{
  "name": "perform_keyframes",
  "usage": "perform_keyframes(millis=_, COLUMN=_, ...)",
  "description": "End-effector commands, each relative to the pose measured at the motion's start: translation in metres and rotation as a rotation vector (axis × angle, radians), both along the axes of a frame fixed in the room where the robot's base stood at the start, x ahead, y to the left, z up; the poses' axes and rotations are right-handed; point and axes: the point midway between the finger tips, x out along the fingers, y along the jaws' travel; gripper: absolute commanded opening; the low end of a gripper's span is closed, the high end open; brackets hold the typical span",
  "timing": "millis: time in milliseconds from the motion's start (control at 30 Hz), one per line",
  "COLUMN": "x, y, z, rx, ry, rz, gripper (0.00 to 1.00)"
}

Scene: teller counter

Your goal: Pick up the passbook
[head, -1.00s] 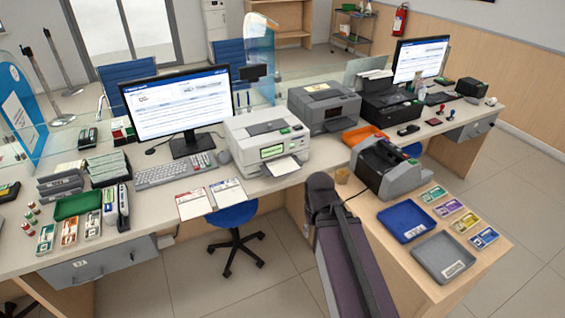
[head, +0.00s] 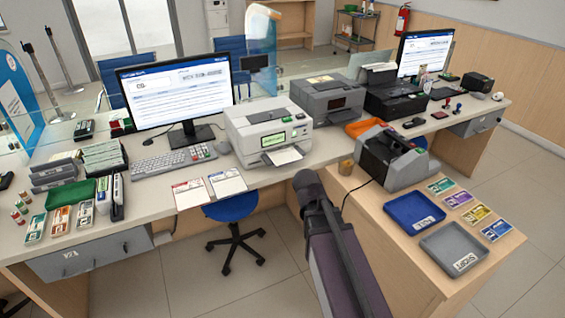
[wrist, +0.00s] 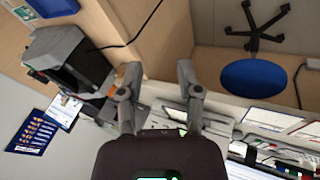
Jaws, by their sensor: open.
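I cannot pick out the passbook for certain in either view. A white printer (head: 266,133) on the counter has a pale sheet or booklet (head: 283,156) sticking out of its front slot; I cannot tell which it is. Two printed forms, one with a red heading (head: 190,193) and one with a blue heading (head: 227,182), lie at the counter's front edge. My gripper (wrist: 159,88) shows in the wrist view with its two fingers apart and nothing between them. In the head view my arm hides the gripper.
A note counter (head: 395,158), a blue tray (head: 414,214), a grey tray (head: 455,249) and several banknote bundles (head: 477,213) occupy the right desk. A monitor (head: 174,98) and a keyboard (head: 172,162) stand on the counter. A blue stool (head: 231,207) is below.

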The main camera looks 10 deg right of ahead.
Motion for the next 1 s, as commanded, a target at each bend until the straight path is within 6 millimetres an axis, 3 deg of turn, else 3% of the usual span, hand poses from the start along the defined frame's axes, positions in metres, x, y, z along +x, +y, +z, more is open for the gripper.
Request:
perform_keyframes(millis=33, x=0.013, y=-0.002, z=-0.017, rx=-0.042, ry=-0.031, rz=0.019, gripper=0.46)
perform_keyframes(millis=467, x=0.099, y=-0.006, z=-0.045, rx=-0.406, ry=-0.288, rz=0.23, gripper=0.46)
perform_keyframes(millis=767, x=0.152, y=0.018, z=-0.06, rx=-0.646, ry=-0.438, rz=0.428, gripper=0.46)
perform_keyframes(millis=1000, x=0.188, y=0.053, z=-0.075, rx=-0.83, ry=-0.536, rz=0.613, gripper=0.46)
